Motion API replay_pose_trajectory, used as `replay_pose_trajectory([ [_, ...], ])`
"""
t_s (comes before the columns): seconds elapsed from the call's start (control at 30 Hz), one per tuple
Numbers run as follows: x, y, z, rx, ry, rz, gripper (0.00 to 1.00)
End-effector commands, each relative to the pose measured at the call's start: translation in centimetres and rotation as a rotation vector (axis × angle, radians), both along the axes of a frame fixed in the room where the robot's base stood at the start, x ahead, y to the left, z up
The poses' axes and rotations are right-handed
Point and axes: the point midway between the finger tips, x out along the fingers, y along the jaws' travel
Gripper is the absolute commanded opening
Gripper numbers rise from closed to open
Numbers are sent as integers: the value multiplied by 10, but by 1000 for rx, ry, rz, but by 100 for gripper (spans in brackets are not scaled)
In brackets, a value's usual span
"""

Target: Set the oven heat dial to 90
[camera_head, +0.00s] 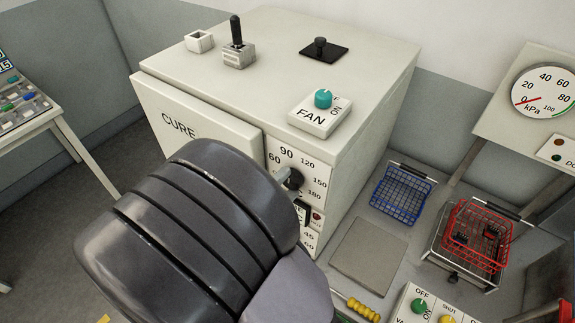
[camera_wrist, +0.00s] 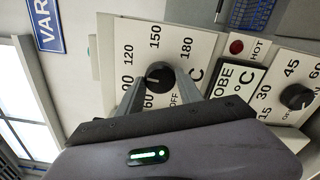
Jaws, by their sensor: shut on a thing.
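The oven heat dial (camera_wrist: 160,76) is a dark round knob on a white panel marked OFF, 60, 90, 120, 150 and 180. My gripper (camera_wrist: 159,84) is shut on this dial, with one grey finger on each side of it in the wrist view. A short light mark on the knob points left, toward the 90 side; its exact setting is hard to tell. In the head view the dial (camera_head: 294,179) shows partly beside a fingertip of my gripper (camera_head: 286,177). My dark arm hides the lower oven front.
The oven (camera_head: 300,45) has a FAN switch (camera_head: 321,113) on top. A second dial (camera_wrist: 296,97) and a red HOT lamp (camera_wrist: 236,47) sit near the heat dial. Blue (camera_head: 402,194) and red (camera_head: 474,237) wire baskets stand to the right.

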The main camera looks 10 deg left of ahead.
Motion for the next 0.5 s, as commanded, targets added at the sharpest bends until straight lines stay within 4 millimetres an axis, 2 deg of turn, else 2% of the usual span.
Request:
replay_pose_trajectory([
  [0.03,0,0,6,-35,13,0,2],
  [0.5,0,1,4,-357,147,0,2],
])
